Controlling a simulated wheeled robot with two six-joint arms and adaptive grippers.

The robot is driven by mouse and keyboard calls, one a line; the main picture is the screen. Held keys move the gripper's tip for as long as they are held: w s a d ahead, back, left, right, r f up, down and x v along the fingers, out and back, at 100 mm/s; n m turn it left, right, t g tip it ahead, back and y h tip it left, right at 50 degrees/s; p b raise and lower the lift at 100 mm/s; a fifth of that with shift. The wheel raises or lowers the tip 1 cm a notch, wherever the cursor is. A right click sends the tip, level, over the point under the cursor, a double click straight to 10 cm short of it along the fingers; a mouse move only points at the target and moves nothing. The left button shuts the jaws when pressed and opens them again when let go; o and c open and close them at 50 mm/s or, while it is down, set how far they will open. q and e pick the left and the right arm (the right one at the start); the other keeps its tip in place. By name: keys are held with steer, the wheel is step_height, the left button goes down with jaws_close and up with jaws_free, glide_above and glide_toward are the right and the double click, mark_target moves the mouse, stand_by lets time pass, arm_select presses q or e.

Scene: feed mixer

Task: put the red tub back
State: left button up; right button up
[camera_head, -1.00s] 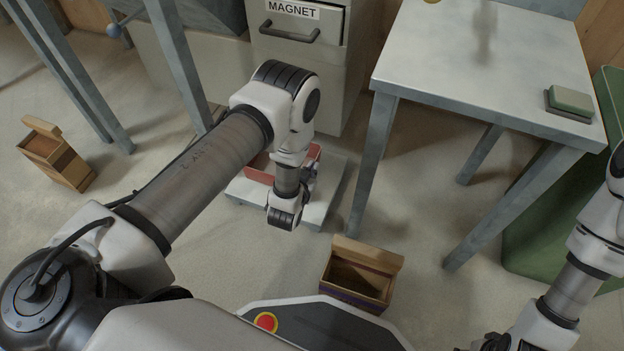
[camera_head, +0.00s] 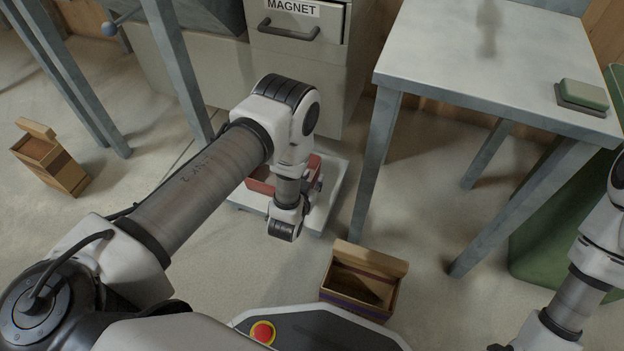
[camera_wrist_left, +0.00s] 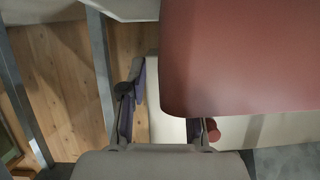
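The red tub (camera_head: 261,181) sits on a low white platform (camera_head: 329,198) on the floor below the MAGNET drawer. My left wrist hides much of it. In the left wrist view the tub (camera_wrist_left: 245,55) fills the upper right as a smooth red surface, close to the camera. My left gripper (camera_wrist_left: 160,105) shows two dark fingers spread apart, with a gap between them; the tub covers the tip of the right-hand finger. A small red round part (camera_wrist_left: 212,130) shows beside that finger. I cannot tell whether they touch. My right gripper (camera_head: 498,347) barely enters at the bottom edge.
An open wooden box (camera_head: 362,283) stands on the floor in front of me; another box (camera_head: 50,158) is at the left. A grey metal table (camera_head: 450,62) with a green-topped block (camera_head: 582,95) stands at right. The drawer cabinet (camera_head: 300,65) is behind the platform.

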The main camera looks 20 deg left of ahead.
arm_select(q)
steer(key=a+p+v, duration=0.1)
steer(key=p+v, duration=0.5)
steer(key=v, duration=0.6)
steer(key=shift+d+p, duration=0.35)
steer(key=shift+p, duration=0.05)
